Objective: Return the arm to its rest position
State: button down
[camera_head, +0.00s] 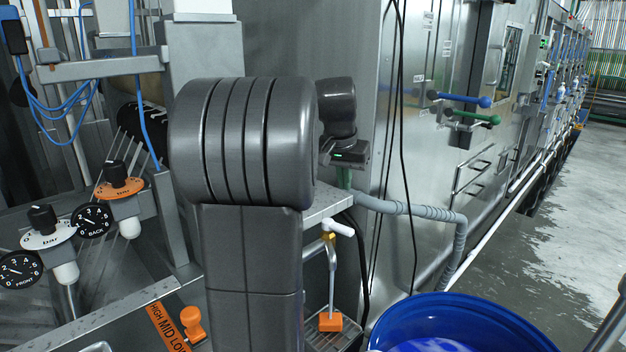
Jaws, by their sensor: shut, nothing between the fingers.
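My arm stands in the middle of the head view, with a thick dark grey ribbed joint (245,142) on an upright link. My gripper (346,154) shows only in part behind and to the right of that joint, below a dark wrist link. A small green light glows on its housing. It is shut, and I see nothing held. Its fingertips are not clearly visible.
Dials and knobs, including an orange-ringed valve (119,188), crowd the left. An orange lever (193,325) sits low by a HIGH MID LOW label. A blue tub (460,325) stands at the lower right. Steel machine cabinets (440,150) line the right; wet floor (540,230) lies clear beyond.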

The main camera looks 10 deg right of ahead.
jog(key=shift+f, duration=0.1)
jog(key=x, duration=1.3)
jog(key=shift+w+d+f+p, duration=0.15)
jog(key=shift+w+f+p, duration=0.05)
jog(key=shift+f+p, duration=0.1)
jog(key=shift+r, duration=0.1)
jog(key=v, duration=1.4)
jog(key=x, duration=1.4)
jog(key=w+d+n, duration=0.2)
jog(key=w+n, duration=0.1)
jog(key=w, duration=0.2)
jog(key=shift+w+t+y, duration=0.3)
jog(key=shift+w+y, duration=0.05)
jog(key=shift+y, duration=0.05)
